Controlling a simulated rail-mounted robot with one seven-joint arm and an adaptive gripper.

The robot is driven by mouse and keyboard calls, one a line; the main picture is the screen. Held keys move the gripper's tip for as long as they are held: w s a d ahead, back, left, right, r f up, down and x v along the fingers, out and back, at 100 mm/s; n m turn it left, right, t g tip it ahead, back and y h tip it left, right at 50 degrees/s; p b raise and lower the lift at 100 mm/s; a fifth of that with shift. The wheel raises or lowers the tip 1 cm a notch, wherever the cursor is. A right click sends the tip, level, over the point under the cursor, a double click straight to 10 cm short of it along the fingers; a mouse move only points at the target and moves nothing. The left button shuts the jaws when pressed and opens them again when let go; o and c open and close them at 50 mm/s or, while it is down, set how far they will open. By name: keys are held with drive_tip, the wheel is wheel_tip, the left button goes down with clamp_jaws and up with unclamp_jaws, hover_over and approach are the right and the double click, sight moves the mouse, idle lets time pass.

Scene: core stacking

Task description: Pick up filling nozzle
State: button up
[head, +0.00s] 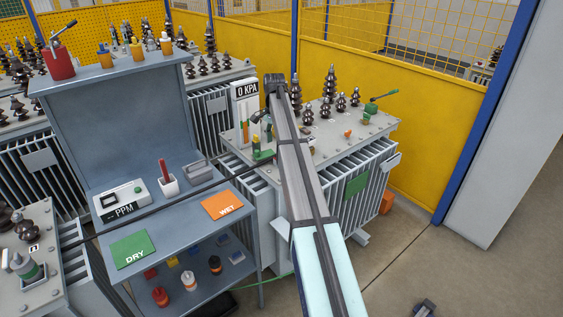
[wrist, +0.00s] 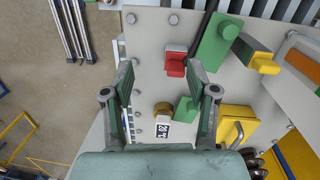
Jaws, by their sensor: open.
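My gripper (wrist: 161,68) is open and empty in the wrist view, its two fingers apart over a pale bolted plate. Between and beyond the fingers are a red fitting (wrist: 175,62), a long green piece (wrist: 217,45) and a yellow fitting (wrist: 263,63). A small green block (wrist: 186,109) lies right of the label between the fingers. In the head view my arm reaches to the grey transformer (head: 350,135), and its end partly hides the fittings there. A green fitting with a lever (head: 375,106) stands on that transformer's top. I cannot tell which piece is the filling nozzle.
A grey workbench (head: 190,225) stands left, with a PPM meter (head: 122,200), a green DRY card (head: 135,249) and an orange WET card (head: 222,204). A 0 KPA panel (head: 245,103) rises beside my arm. A yellow fence (head: 420,105) stands behind. Floor is open at right.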

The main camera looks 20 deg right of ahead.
wheel_tip(320, 180, up, 9)
drive_tip(key=w+d+m+t, duration=0.1)
drive_tip(key=w+d, duration=0.2)
wheel_tip(320, 180, down, 12)
drive_tip(key=p, duration=0.2)
drive_tip(key=shift+a+p, duration=0.15)
drive_tip(key=shift+p, duration=0.15)
drive_tip(key=shift+d+f+p, duration=0.15)
drive_tip(key=shift+f+p, duration=0.4)
drive_tip(key=shift+f, duration=0.75)
drive_tip(key=shift+d+f+p, duration=0.1)
drive_tip(key=shift+f+p, duration=0.45)
drive_tip(key=shift+f, duration=0.75)
clamp_jaws()
